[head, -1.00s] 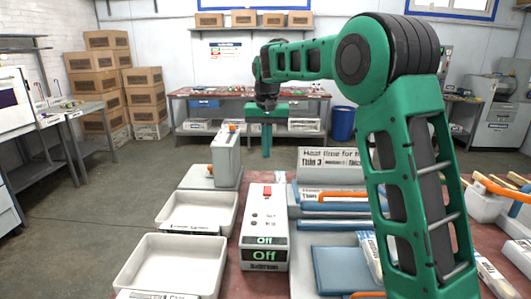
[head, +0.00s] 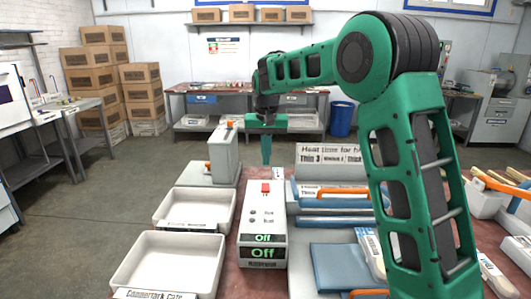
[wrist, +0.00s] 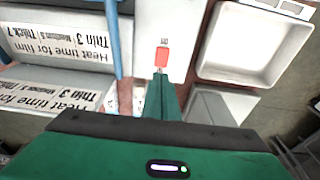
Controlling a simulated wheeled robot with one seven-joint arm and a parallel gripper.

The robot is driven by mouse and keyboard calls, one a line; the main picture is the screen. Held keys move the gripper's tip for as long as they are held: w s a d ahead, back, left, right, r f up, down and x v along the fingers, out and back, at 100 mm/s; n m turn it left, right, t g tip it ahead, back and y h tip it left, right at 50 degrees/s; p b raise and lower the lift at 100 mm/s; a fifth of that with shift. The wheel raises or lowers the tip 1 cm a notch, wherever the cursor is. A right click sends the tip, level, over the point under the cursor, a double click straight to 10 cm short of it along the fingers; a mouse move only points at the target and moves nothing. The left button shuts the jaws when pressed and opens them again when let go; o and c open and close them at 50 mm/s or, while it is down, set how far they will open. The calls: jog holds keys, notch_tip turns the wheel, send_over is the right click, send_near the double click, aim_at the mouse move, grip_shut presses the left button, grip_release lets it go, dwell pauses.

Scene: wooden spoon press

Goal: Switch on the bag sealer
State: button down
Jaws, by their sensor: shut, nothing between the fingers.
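The white control box (head: 263,228) stands on the red bench, with a red switch (head: 265,187) on its top and green "Off" displays on its front. The red switch also shows in the wrist view (wrist: 161,57). My gripper (head: 267,163) points straight down, shut and empty. In the head view its tips are above and beyond the red switch. In the wrist view the tips (wrist: 162,74) appear just below the switch in the picture. Contact between them cannot be told. The sealer's blue bars and "Heat time" sign (head: 326,155) stand to the right.
Two white trays (head: 168,262) lie left of the box. A grey upright unit with an orange lever (head: 224,150) stands behind them, near my gripper. An orange-handled bar (head: 335,191) and a blue pad (head: 338,268) lie to the right.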

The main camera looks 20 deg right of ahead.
aim_at(266, 184)
jog(key=f, duration=0.3)
jog(key=w+f, duration=0.1)
jog(key=f, duration=0.5)
jog(key=shift+w+d, duration=0.15)
jog(key=shift+d, duration=0.05)
jog(key=shift+r, duration=0.1)
